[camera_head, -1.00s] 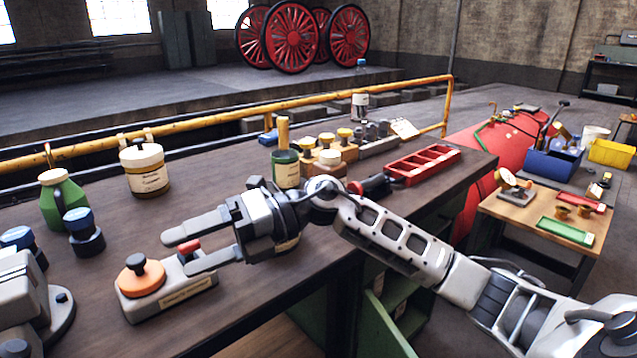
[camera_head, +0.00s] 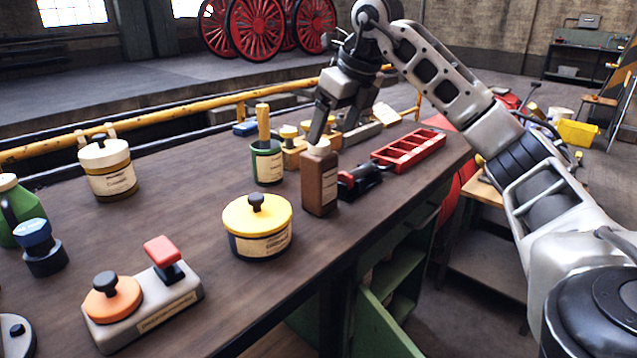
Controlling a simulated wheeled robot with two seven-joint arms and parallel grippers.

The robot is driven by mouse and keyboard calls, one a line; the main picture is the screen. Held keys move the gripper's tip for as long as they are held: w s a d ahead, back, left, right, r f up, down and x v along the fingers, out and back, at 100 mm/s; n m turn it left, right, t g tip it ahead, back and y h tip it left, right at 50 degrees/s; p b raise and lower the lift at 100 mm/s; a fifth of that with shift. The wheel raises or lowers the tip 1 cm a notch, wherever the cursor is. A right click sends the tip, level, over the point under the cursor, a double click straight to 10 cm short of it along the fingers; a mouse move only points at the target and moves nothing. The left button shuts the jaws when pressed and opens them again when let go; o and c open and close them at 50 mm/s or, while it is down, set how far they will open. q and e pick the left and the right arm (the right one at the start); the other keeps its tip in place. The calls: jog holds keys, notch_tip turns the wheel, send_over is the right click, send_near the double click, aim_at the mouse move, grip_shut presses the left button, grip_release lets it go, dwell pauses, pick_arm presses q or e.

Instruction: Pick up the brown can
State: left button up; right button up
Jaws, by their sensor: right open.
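The brown can (camera_head: 320,184) stands upright on the workbench, right of centre in the head view. It is a tall brown box-shaped container with a pale cap and a label on its side. My right gripper (camera_head: 322,130) is open and points down, just above and behind the can's cap. One finger shows close to the cap; whether it touches, I cannot tell. The other finger is partly hidden. Nothing is held. My left gripper is not in view.
A yellow-lidded tin (camera_head: 257,228) stands left of the can, and a green brush pot (camera_head: 266,163) behind it. A dark red-ended tool (camera_head: 360,181) and a red tray (camera_head: 409,150) lie close on the right. The bench front between tin and edge is clear.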

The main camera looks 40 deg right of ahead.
aim_at(319, 159)
jog(key=x, duration=0.9)
jog(key=shift+w, duration=0.2)
jog(key=c, duration=1.3)
jog(key=shift+c, duration=0.2)
jog(key=shift+r, duration=0.15)
